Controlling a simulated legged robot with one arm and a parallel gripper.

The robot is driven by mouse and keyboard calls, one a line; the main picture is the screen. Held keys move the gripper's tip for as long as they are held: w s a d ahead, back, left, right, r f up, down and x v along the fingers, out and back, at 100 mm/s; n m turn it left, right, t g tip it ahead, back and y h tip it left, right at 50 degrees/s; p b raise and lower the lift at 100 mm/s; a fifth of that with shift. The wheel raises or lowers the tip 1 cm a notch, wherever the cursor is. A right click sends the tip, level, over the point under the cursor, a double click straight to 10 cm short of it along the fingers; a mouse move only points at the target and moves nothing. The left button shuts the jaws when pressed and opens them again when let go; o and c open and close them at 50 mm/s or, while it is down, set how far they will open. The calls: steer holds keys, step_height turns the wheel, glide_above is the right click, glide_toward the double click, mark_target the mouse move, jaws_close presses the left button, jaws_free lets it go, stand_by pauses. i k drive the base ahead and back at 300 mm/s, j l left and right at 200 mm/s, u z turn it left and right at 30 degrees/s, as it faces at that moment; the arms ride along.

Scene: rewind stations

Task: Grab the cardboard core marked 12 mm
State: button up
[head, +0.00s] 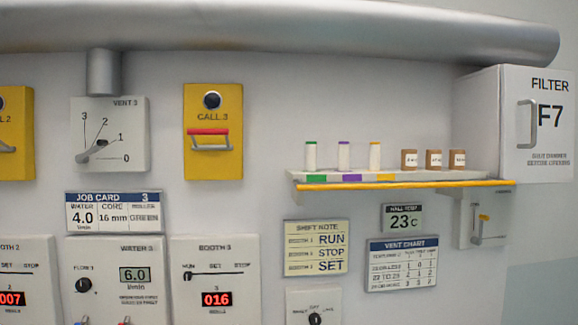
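Three small brown cardboard cores stand upright in a row at the right end of a wall shelf (470,184) in the head view: a left core (409,159), a middle core (433,159) and a right core (457,159). Each has a white label, but the print is too small to read, so I cannot tell which is marked 12 mm. The cores stand slightly apart from each other. My gripper is not in view.
White rollers with green (310,157), purple (344,157) and yellow (375,157) tops stand left of the cores. A yellow rail (400,185) runs along the shelf's front. The filter box (540,150) juts out at right; a large pipe (300,28) runs above.

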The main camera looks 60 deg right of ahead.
mark_target(434, 157)
steer(key=l+z, duration=0.1)
steer(key=z, duration=0.3)
steer(key=k+l+z, duration=0.1)
steer(key=z, duration=0.3)
steer(key=l+z, duration=0.15)
steer(key=z, duration=0.25)
steer(key=k+l+z, duration=0.1)
steer(key=l+z, duration=0.2)
steer(key=l, duration=0.65)
steer(key=l+z, duration=0.35)
steer(key=l, duration=0.65)
